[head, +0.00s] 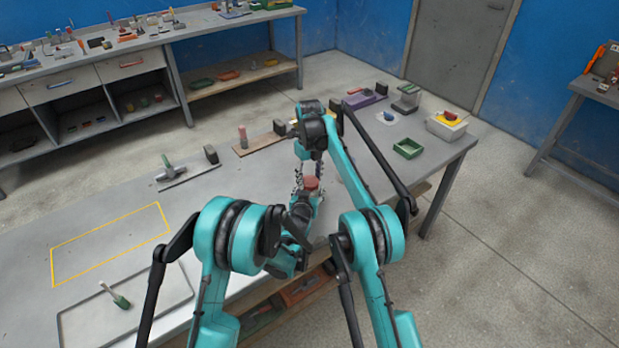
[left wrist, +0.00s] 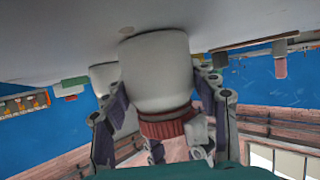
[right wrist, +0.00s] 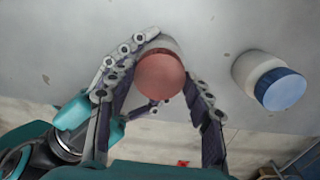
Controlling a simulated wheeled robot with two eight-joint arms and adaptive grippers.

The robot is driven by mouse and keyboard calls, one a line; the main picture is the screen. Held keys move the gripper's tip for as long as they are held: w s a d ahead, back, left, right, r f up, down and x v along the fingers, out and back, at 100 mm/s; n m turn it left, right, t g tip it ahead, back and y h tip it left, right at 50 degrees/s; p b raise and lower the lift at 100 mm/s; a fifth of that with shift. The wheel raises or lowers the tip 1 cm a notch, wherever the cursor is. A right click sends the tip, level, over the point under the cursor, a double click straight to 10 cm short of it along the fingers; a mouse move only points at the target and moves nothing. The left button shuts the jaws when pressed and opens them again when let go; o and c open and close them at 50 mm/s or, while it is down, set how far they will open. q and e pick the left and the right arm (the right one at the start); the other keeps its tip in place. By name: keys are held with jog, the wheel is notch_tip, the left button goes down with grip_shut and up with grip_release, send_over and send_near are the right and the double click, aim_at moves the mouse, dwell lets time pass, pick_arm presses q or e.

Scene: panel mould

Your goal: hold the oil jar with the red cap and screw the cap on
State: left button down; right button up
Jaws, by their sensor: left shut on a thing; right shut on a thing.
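The oil jar (left wrist: 157,72) is white and sits between the two fingers of my left gripper (left wrist: 163,108), which is shut on it. The red cap (right wrist: 160,75) is at the jar's mouth; the head view also shows the cap (head: 312,184). I cannot tell how tightly it sits. My right gripper (head: 311,178) points down from above, with its fingers around the cap and shut on it. In the head view my left gripper (head: 304,204) is low beside the jar, and arms hide most of the jar.
A white jar with a blue cap (right wrist: 281,88) stands to the right in the right wrist view. On the bench are a green tray (head: 408,148), a white box (head: 446,126) and a grey tray (head: 75,325). The yellow-outlined area (head: 109,244) is empty.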

jog(key=o, duration=0.7)
jog(key=shift+c, duration=0.2)
jog(key=shift+r, duration=0.1)
jog(key=shift+r, duration=2.15)
jog(key=shift+c, duration=0.3)
